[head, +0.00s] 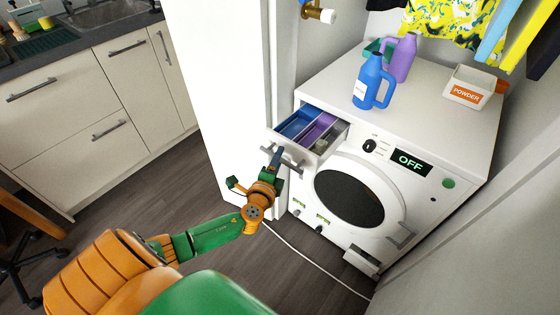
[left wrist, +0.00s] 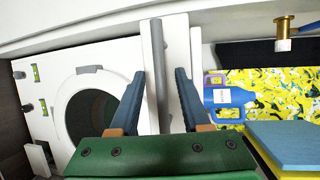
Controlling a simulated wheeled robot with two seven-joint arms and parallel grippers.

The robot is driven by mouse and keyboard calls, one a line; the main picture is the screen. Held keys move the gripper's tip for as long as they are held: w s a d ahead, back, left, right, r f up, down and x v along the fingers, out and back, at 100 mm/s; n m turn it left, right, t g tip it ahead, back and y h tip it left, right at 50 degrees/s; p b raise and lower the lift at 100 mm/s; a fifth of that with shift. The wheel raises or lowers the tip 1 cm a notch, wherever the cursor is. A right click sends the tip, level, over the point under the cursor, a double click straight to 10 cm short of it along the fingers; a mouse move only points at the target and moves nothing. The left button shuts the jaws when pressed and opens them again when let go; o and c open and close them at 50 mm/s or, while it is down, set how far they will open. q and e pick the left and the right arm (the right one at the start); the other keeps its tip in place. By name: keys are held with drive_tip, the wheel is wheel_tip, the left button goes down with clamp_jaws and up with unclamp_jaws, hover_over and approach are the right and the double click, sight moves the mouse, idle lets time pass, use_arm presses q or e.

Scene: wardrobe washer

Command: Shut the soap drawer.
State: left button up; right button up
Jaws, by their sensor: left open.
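The soap drawer (head: 331,139) sticks out of the washer's upper left front, with blue and purple compartments showing from above. Its front panel with a grey bar handle also shows in the left wrist view (left wrist: 176,70). My left gripper (head: 275,160) is at the drawer's front, by the handle. In the left wrist view the two dark blue fingers (left wrist: 160,98) are apart, with the handle bar in the gap between them. I cannot tell whether they touch it. The washer (head: 300,195) is white, with a round dark door. My right gripper is out of view.
A blue bottle (head: 369,82), a purple bottle (head: 400,58) and a powder box (head: 470,88) stand on the washer. A white panel (head: 222,90) rises left of the washer. A white cable (head: 320,265) lies on the floor. Clothes hang at the upper right.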

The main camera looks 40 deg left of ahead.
use_arm(q)
drive_tip(key=shift+w, duration=0.35)
clamp_jaws()
drive_tip(key=shift+s, duration=0.1)
idle(1.1)
